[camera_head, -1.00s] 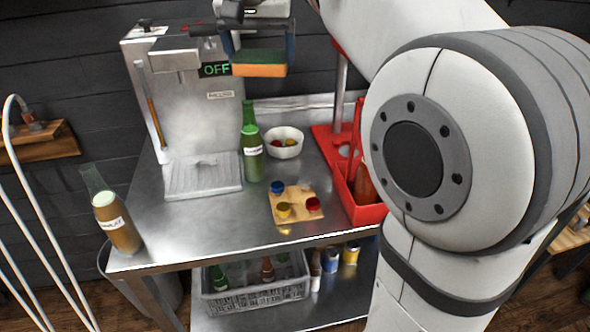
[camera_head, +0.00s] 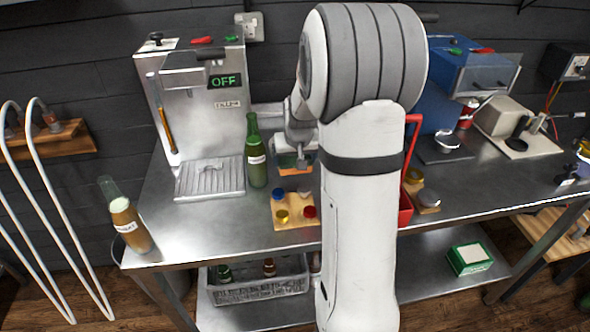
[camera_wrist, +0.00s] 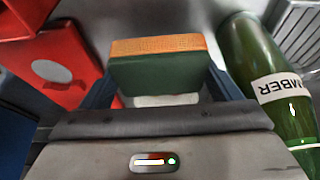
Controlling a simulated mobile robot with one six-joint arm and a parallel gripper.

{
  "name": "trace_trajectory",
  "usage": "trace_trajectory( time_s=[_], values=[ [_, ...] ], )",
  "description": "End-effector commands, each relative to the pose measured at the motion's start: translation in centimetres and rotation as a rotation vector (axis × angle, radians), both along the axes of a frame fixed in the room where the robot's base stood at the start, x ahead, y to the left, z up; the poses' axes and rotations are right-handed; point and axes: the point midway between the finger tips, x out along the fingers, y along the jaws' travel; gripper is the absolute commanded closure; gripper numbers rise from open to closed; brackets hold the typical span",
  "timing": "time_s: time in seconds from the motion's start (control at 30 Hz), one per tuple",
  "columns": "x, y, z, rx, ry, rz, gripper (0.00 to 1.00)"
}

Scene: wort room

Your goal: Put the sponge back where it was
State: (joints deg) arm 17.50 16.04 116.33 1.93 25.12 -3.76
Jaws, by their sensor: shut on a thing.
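The sponge (camera_wrist: 158,72) is a block with an orange layer and a dark green layer. My gripper (camera_wrist: 162,88) is shut on it, with a blue finger on each side. In the head view the sponge (camera_head: 289,160) is partly hidden by my gripper (camera_head: 299,150). It is low near the worktop, just right of the green bottle (camera_head: 256,160). I cannot tell whether the sponge touches anything.
A wooden board (camera_head: 290,224) with coloured caps lies in front of my gripper. A red carrier (camera_head: 405,212) is partly hidden behind my arm. The steel machine reading OFF (camera_head: 205,110) stands left. A brown bottle (camera_head: 130,225) is near the left edge. Bare steel lies front left.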

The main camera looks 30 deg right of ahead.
Motion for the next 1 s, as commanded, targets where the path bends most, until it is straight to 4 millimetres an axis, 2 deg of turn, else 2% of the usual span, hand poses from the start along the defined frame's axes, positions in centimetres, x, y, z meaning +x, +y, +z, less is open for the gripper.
trace_trajectory(
  time_s=[0.33,0.73,0.77,0.93,1.0],
  values=[
    [-0.1,-0.3,-4.1,0.001,0.002,-0.007,0.53],
    [-0.1,-0.4,-4.8,0.000,-0.002,-0.009,0.53],
    [-0.1,-0.4,-4.8,0.000,-0.002,-0.009,0.15],
    [-0.1,-0.4,-4.6,0.000,-0.001,-0.009,0.01],
    [-0.1,-0.4,-4.6,0.000,-0.001,-0.009,0.00]
  ],
)
